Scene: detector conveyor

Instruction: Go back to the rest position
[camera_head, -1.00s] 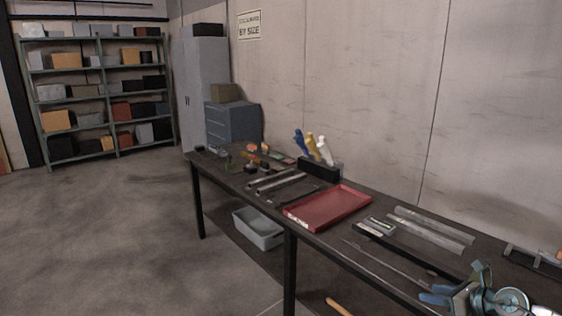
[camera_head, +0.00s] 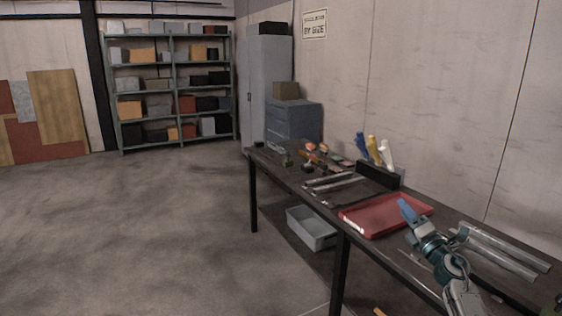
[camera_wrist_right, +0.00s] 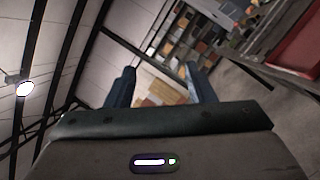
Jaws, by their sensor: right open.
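My right gripper (camera_head: 409,212) shows in the head view, over the right part of the dark workbench (camera_head: 262,155), in front of the red tray (camera_head: 373,226). In the right wrist view its two blue fingers (camera_wrist_right: 158,88) stand apart with nothing between them, so it is open and empty. That view looks out over the room, with the shelving tilted and the red tray (camera_wrist_right: 300,47) at the upper right. My left gripper is not in view.
The bench holds metal bars (camera_head: 495,250), small tools and a dark block with blue, yellow and white handles (camera_head: 374,150). A grey bin (camera_head: 312,231) is below it. Shelving (camera_head: 176,90), a grey cabinet (camera_head: 265,80) and a blue drawer unit (camera_head: 294,122) stand behind. The floor at left is clear.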

